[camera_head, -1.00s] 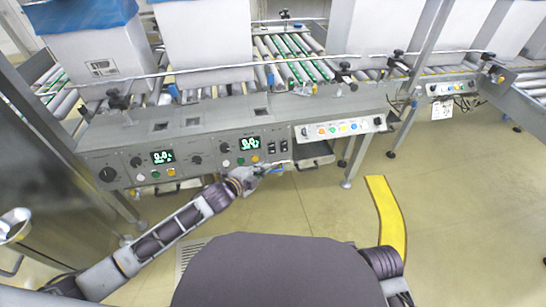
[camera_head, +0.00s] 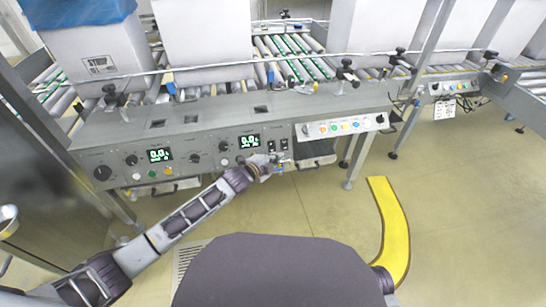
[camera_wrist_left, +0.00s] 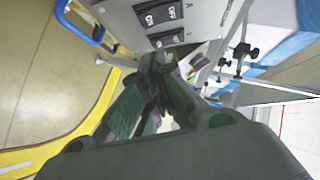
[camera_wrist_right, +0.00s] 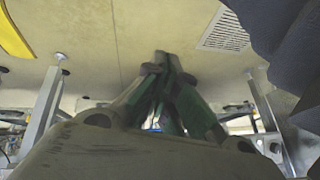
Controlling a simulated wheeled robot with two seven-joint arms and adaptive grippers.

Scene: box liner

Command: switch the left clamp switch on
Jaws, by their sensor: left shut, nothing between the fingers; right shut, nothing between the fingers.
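Two black rocker switches sit side by side on the grey control panel (camera_head: 205,142), right of the right-hand green display. The left clamp switch (camera_head: 270,146) is just above my left gripper (camera_head: 274,160); the other switch (camera_head: 284,144) is beside it. In the left wrist view two dark rockers with white lettering show at the top, the nearer one (camera_wrist_left: 167,38) just beyond the fingertips of the left gripper (camera_wrist_left: 152,62). The fingers are shut and empty; contact cannot be told. My right gripper (camera_wrist_right: 161,62) is shut and empty, pointing over bare floor.
Knobs, coloured buttons and green displays (camera_head: 160,155) fill the panel to the left. A smaller button box (camera_head: 340,126) is to the right. Large boxes (camera_head: 203,45) stand on the roller conveyor behind. A yellow floor strip (camera_head: 393,225) lies on open floor.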

